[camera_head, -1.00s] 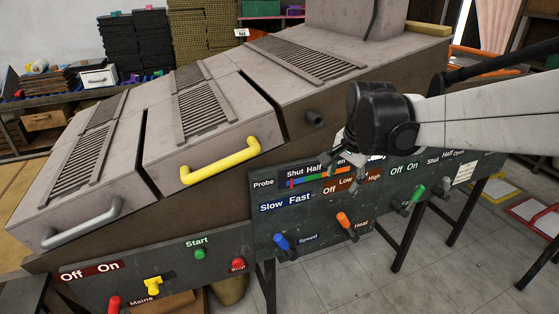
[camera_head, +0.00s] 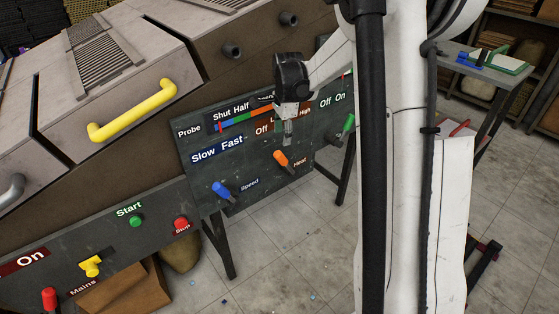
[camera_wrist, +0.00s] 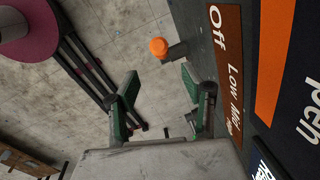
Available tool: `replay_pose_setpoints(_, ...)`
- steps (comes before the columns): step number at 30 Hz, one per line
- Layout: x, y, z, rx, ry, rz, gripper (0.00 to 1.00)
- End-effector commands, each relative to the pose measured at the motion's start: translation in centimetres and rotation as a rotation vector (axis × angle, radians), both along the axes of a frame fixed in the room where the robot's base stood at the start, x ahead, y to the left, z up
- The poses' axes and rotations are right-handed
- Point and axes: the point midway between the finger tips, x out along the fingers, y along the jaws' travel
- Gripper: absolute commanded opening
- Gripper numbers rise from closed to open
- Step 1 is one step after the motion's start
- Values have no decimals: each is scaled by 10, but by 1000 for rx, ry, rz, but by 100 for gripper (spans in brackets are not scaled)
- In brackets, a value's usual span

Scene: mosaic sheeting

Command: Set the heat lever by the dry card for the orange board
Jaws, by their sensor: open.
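The heat lever (camera_head: 281,157) has an orange knob and stands out from the dark green panel beside the word Heat. Its brown scale (camera_wrist: 228,70) reads Off, Low, Mid and further on High; part is behind my gripper in the head view. In the wrist view the orange knob (camera_wrist: 158,47) is ahead of the fingertips, beside the Off end of the scale. My gripper (camera_wrist: 160,82) is open, its green fingers apart and empty. In the head view my gripper (camera_head: 288,138) hangs just above the orange knob. I cannot make out a dry card or an orange board.
A blue Speed lever (camera_head: 222,190) and a green lever (camera_head: 348,122) flank the heat lever. Start (camera_head: 136,220) and Stop (camera_head: 181,224) buttons and the yellow Mains lever (camera_head: 91,265) are lower left. A yellow handle (camera_head: 133,113) sticks out above.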

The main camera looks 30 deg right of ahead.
Motion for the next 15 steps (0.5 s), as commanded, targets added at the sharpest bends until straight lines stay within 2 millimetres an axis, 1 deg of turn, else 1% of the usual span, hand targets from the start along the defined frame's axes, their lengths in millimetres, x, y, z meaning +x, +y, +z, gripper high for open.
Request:
replay_pose_setpoints(1, 1, 0, -9, 0, 0, 1, 44)
replay_pose_setpoints(15, 12, -1, -93, 0, -1, 2, 44)
